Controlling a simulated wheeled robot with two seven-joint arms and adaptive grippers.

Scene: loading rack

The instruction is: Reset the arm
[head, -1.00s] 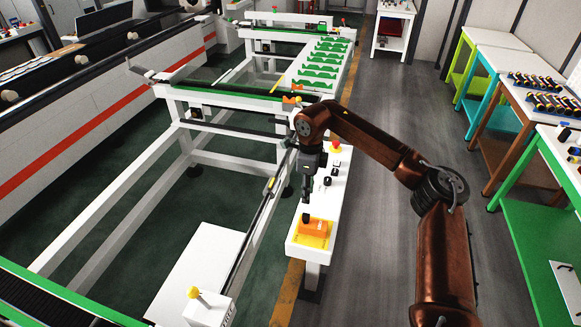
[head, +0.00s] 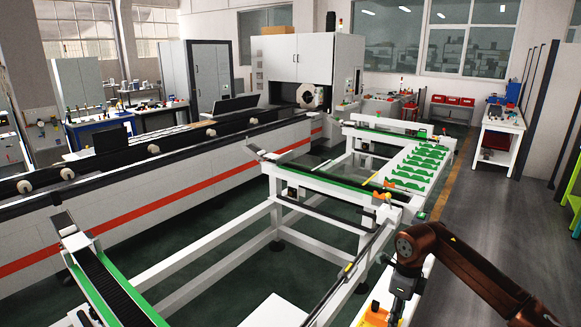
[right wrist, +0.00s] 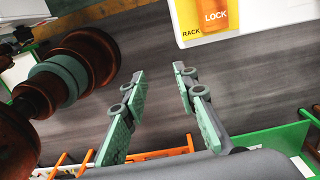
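My right arm, copper-brown, comes in at the lower right of the head view. Its dark right gripper (head: 398,308) hangs down beside the yellow and orange lock switch (head: 375,318) on the white panel. In the right wrist view, the two green-grey fingers of the right gripper (right wrist: 160,72) stand apart with nothing between them. The orange switch (right wrist: 212,18), marked LOCK, sits on a yellow plate marked RACK at the top, beyond the fingertips and apart from them. My left gripper is in neither view.
A white loading rack frame (head: 225,233) fills the middle of the head view, with green holders (head: 415,168) on its far part. A long white machine with a red stripe (head: 130,222) runs along the left. Grey floor (head: 485,215) lies clear on the right.

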